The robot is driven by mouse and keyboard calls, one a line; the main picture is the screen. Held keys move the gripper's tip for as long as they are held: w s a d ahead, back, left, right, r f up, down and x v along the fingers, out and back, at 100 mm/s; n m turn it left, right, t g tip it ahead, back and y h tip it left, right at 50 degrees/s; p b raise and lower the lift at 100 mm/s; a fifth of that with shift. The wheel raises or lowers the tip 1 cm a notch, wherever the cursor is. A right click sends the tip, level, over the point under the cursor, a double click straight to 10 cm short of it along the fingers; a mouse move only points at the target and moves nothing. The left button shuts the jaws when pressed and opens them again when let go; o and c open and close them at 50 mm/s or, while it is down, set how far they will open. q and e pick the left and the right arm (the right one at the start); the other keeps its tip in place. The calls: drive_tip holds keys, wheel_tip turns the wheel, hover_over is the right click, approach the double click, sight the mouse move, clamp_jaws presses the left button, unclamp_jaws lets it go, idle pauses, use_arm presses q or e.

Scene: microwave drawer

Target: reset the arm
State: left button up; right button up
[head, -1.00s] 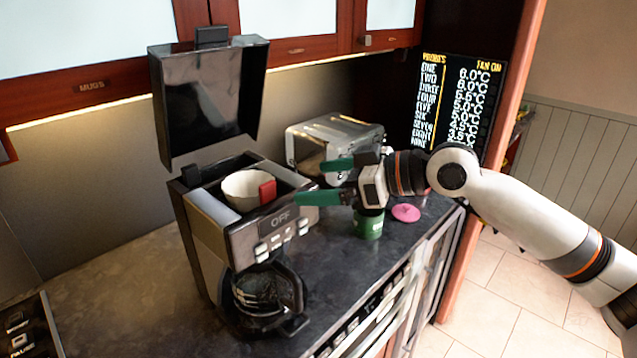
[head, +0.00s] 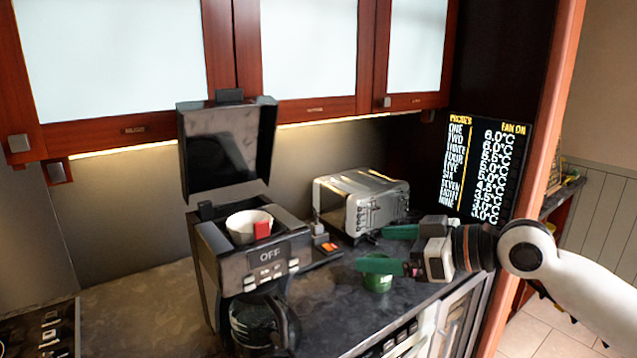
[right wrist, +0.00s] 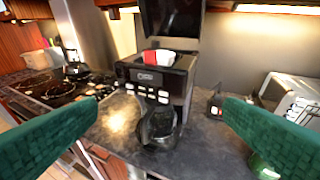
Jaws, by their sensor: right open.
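My right gripper (head: 386,249) is open and empty, with green fingers spread and pointing left, at the right part of the counter. Its fingers also show at both sides of the right wrist view (right wrist: 157,140). It is to the right of the coffee maker (head: 248,262) and apart from it. The coffee maker's lid (head: 228,150) stands raised. A white basket with a red tab (head: 248,226) sits in its top. The glass carafe (head: 258,322) is in the lower part. My left gripper is not in view.
A silver toaster (head: 362,203) stands behind my right gripper. A green container (head: 377,280) is on the counter just below the lower finger. A dark object with orange parts (head: 325,251) lies beside the coffee maker. Cabinets (head: 310,55) hang above; the counter's left part (head: 140,315) is clear.

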drive_tip(key=w+d+f+m+t+h, duration=0.25)
drive_tip(key=w+f, duration=0.25)
drive_tip(key=f, duration=0.4)
drive_tip(key=w+d+f+m+t+h, duration=0.1)
drive_tip(key=w+d+f+m+h, duration=0.2)
drive_tip(key=w+f, duration=0.45)
drive_tip(key=s+d+f+m+h, duration=0.1)
drive_tip(key=s+d+f, duration=0.15)
drive_tip(key=f, duration=0.75)
drive_tip(key=s+d+f+m+g+h, duration=0.1)
drive_tip(key=s+d+f+m, duration=0.15)
drive_tip(key=f, duration=0.85)
drive_tip(key=s+d+f+h, duration=0.2)
drive_tip(key=d+f, duration=0.1)
drive_tip(key=f, duration=0.7)
drive_tip(key=s+d+f+m+g+h, duration=0.15)
drive_tip(key=s+f+g, duration=0.35)
drive_tip(key=s+f, duration=1.8)
drive_tip(key=s+a+f+g, duration=0.1)
drive_tip(key=s+f, duration=0.3)
drive_tip(key=s, duration=1.1)
drive_tip(key=s+a+f+n+g+h, duration=0.1)
drive_tip(key=s+f+g, duration=0.2)
drive_tip(key=s, duration=1.2)
wheel_tip(320, 180, down, 2)
drive_tip(key=shift+s+f+h, duration=0.1)
drive_tip(key=shift+s+h, duration=0.2)
